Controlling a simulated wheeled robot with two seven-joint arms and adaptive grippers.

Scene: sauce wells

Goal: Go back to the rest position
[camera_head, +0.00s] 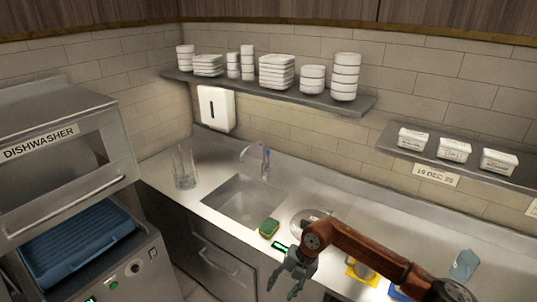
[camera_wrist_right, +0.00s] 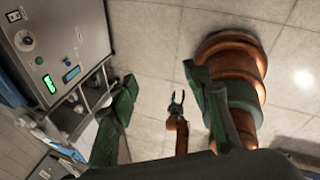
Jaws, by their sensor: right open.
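My right gripper (camera_head: 283,288) hangs in front of the counter's front edge, at the end of my orange-brown right arm, which reaches in from the lower right. Its fingers are parted and nothing shows between them. In the right wrist view the two dark green fingers (camera_wrist_right: 160,75) stand wide apart over the tiled floor. Beyond them, a small dark two-pronged claw on an orange-brown link looks like my left gripper (camera_wrist_right: 177,103); it is too small to judge. The left arm does not show in the head view.
A green-yellow sponge (camera_head: 269,228) lies on the counter by the sink (camera_head: 240,200), close behind the right gripper. A plate (camera_head: 303,217) is partly hidden by my arm. Glasses (camera_head: 184,168) stand left of the sink. The dishwasher (camera_head: 60,150) with a blue rack (camera_head: 75,250) is at left.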

